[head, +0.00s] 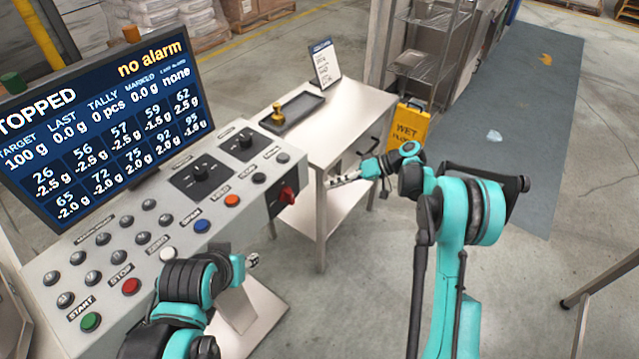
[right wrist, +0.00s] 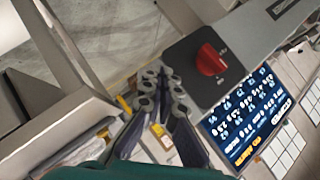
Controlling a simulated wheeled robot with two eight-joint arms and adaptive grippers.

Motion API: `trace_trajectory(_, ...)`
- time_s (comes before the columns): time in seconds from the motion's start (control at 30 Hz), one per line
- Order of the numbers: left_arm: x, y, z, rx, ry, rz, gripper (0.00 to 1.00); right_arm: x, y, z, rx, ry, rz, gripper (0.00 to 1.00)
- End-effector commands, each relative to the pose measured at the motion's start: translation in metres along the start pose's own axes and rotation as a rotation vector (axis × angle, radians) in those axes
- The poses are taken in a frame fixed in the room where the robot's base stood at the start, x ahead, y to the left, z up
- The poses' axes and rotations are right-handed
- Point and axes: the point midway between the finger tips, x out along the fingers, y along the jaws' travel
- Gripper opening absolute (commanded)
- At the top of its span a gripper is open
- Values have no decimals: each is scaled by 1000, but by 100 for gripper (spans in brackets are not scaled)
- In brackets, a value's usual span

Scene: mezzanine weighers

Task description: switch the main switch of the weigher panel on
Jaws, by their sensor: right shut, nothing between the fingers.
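The weigher panel (head: 225,180) is a grey sloped console with the main switch (head: 287,195), a red rotary knob on a dark plate, at its right end. The right wrist view shows the red knob (right wrist: 211,60) up close, with small marks beside it. My right gripper (head: 335,181) is shut and empty, to the right of the switch and apart from it. In the right wrist view its fingers (right wrist: 160,82) lie left of and below the knob. My left gripper (head: 252,260) is below the panel's front edge; its fingers are too small to read.
A screen (head: 100,120) behind the panel reads "no alarm" and ends in "TOPPED". Several coloured buttons and black knobs cover the panel. A steel table (head: 350,110) with a dark tray (head: 292,112) and a sign stands behind. A yellow wet-floor sign (head: 411,125) stands right of it.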

Motion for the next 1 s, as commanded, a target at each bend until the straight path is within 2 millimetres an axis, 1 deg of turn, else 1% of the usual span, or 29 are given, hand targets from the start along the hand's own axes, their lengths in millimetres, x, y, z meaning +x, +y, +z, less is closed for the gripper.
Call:
trace_trajectory(0.03, -4, 0, -3, 0, 0, 0, 40, -9, 3, 0, 2, 1, 0, 0)
trace_trajectory(0.1, -5, 0, -4, 0, 0, 0, 40, -18, 7, 1, 2, 1, 0, 0)
trace_trajectory(0.27, -7, 0, -5, 0, 0, 0, 40, -28, 13, 3, 0, -1, -1, 0)
trace_trajectory(0.8, -7, 0, -5, 0, 0, 0, 40, -29, 14, 4, 0, -1, -1, 0)
trace_trajectory(0.87, -7, 0, -5, 0, 0, 0, 40, -30, 12, 3, 3, -2, 4, 0)
trace_trajectory(0.93, -7, 0, -5, 0, 0, 0, 40, -33, 7, 2, 13, -4, 22, 0)
trace_trajectory(1.0, -7, 0, -5, 0, 0, 0, 40, -38, -6, 0, 33, -9, 58, 0)
